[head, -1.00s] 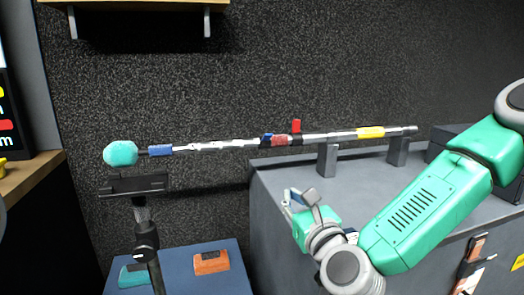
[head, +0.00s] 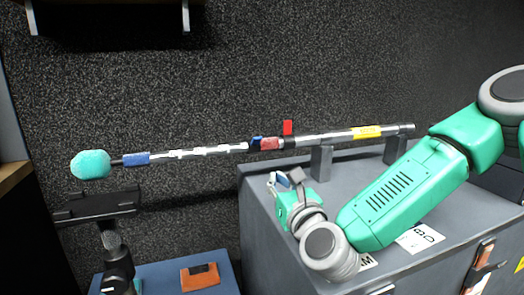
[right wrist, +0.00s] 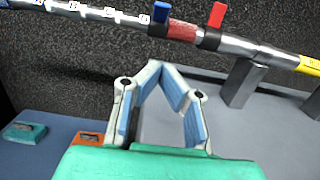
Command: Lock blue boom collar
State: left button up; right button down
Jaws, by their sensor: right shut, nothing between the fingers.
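A silver boom pole (head: 320,138) lies almost level, with a turquoise foam-tipped microphone (head: 91,164) at its left end. A blue collar lever (head: 256,143) sits mid-pole at the left of a red sleeve (head: 270,143); it also shows in the right wrist view (right wrist: 160,12), standing up from the pole. A red lever (head: 287,128) stands upright just right of it. My right gripper (head: 283,178) is below and in front of the pole, apart from it. In the right wrist view its fingertips (right wrist: 156,66) meet, empty, below the blue lever. My left gripper is out of view.
Upright supports (head: 321,162) on the grey cabinet (head: 256,190) carry the pole's right part. A dark textured wall is close behind.

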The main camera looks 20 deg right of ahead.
jog(key=b, duration=0.2)
send_near(256, 143)
jog(key=w+f, duration=0.2)
jog(key=w, duration=0.2)
jog(key=shift+w+a+r, duration=0.2)
jog(key=shift+w+r, duration=0.8)
jog(key=shift+r, duration=0.2)
jog(key=shift+w+d+r, duration=0.2)
jog(key=shift+w+d, duration=0.05)
jog(key=shift+a+r, duration=0.1)
jog(key=shift+a, duration=0.1)
